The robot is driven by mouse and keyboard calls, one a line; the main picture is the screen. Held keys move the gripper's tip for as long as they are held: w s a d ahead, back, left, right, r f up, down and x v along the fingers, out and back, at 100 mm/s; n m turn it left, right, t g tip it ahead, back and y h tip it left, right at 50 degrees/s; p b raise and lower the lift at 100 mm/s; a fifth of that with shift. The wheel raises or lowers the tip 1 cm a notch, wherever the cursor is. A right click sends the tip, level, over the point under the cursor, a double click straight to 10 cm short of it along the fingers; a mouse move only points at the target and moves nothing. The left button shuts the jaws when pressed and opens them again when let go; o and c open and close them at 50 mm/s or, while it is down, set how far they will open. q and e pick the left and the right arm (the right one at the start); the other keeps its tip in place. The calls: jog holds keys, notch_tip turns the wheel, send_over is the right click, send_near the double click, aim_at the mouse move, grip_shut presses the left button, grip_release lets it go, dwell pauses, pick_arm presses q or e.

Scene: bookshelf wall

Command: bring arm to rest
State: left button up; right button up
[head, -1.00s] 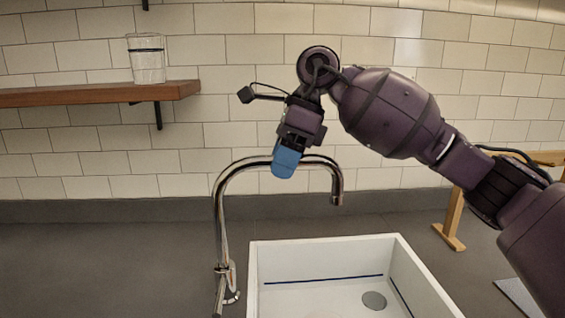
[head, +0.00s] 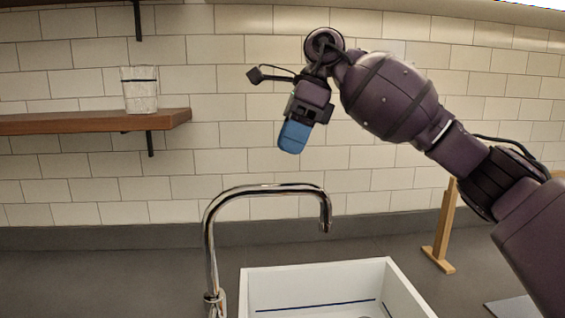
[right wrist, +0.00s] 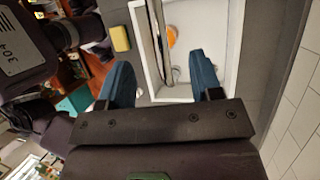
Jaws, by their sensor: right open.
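My right arm comes in from the right in the head view. Its gripper (head: 294,137) hangs in the air above the chrome faucet (head: 268,190), apart from it, with the blue fingers pointing down. In the right wrist view the two blue fingers of this gripper (right wrist: 160,85) stand well apart with nothing between them. The faucet and the white sink (right wrist: 205,22) show beyond the fingers. My left gripper is not seen in the head view.
A wooden shelf (head: 90,121) with a white cup (head: 139,90) is on the tiled wall at left. The white sink (head: 392,285) is below. A wooden stand (head: 442,235) is at right. A yellow sponge (right wrist: 120,38) lies beside the sink in the wrist view.

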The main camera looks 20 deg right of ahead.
jog(key=shift+w+d+r, duration=0.1)
jog(key=shift+d+r, duration=0.2)
jog(key=shift+r, duration=0.3)
